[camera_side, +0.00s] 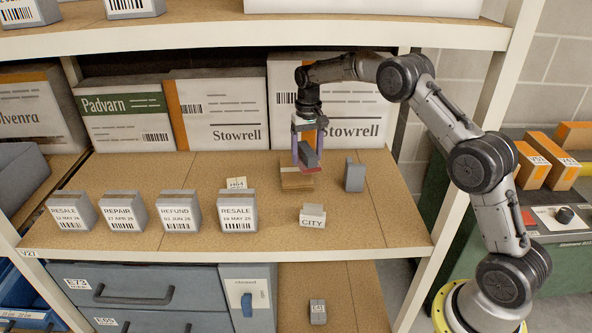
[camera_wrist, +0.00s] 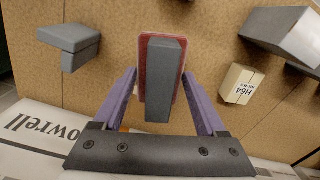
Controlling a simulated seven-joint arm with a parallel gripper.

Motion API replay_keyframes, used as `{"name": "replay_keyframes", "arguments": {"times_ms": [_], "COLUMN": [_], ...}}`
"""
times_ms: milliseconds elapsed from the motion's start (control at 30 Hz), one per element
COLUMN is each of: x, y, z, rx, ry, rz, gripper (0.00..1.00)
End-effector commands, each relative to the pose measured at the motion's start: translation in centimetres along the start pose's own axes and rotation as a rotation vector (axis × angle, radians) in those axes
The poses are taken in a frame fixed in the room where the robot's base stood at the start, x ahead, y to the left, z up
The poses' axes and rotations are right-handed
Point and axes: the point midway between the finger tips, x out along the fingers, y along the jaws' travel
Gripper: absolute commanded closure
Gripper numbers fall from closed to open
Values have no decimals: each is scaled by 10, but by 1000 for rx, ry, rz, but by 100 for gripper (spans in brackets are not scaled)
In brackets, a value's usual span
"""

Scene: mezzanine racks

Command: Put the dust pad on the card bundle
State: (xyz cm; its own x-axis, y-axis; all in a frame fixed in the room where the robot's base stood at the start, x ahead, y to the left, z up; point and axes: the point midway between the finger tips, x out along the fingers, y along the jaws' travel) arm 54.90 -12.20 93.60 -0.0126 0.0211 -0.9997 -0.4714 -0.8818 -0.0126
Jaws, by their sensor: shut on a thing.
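The dust pad (camera_side: 317,169), a red slab with a grey block as its grip, is held between the purple fingers of my gripper (camera_side: 308,160). In the wrist view the pad (camera_wrist: 164,78) points away from the camera between the fingertips of my gripper (camera_wrist: 160,76). The card bundle (camera_side: 295,182), a low tan stack, lies on the shelf board under the pad in the side view. The pad is over the bundle, overlapping its right part in the picture; I cannot tell if they touch. In the wrist view the pad hides most of what is beneath it.
A grey upright block (camera_side: 355,175) stands to the right. A small H64 box (camera_side: 236,184) stands to the left, and a CITY block (camera_side: 312,216) in front. Several labelled grey blocks (camera_side: 122,212) line the front left. Large Stowrell boxes (camera_side: 222,112) stand behind.

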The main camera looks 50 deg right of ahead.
Motion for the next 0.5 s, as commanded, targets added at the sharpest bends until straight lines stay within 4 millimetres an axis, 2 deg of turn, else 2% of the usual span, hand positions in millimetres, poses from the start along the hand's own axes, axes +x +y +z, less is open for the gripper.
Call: {"name": "replay_keyframes", "arguments": {"times_ms": [300, 500], "x": [2, 4], "y": [9, 12], "z": [-27, -33], "rx": [221, 288], "ry": [17, 22], "rz": [8, 10], "gripper": [82, 82]}}
